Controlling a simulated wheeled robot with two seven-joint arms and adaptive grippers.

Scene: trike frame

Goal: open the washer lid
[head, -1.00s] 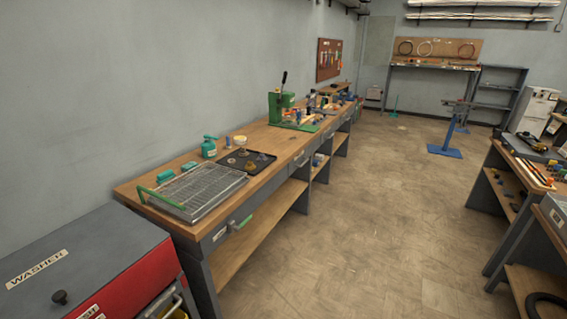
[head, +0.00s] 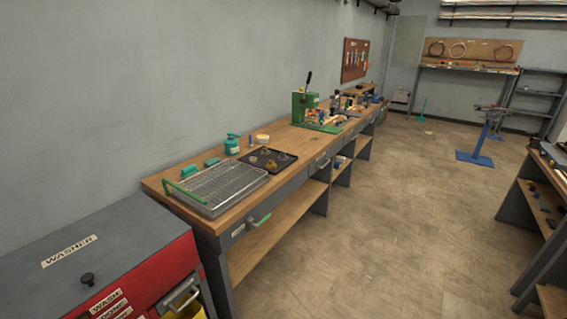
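The washer (head: 165,265) stands at the lower left, a red-fronted cabinet with labels on its front. Its grey lid (head: 125,240) is closed, with a "WASHER" label (head: 69,251) and a round black knob (head: 88,280) near the front edge. A metal handle (head: 179,294) is on the red front at the right, with something yellow below it. Neither of my grippers is in view.
A long wooden workbench (head: 290,150) runs along the wall beyond the washer, carrying a wire rack (head: 215,187), a black tray (head: 267,160) and a green press (head: 303,106). Another bench (head: 535,205) stands at right. The floor (head: 400,220) between is clear.

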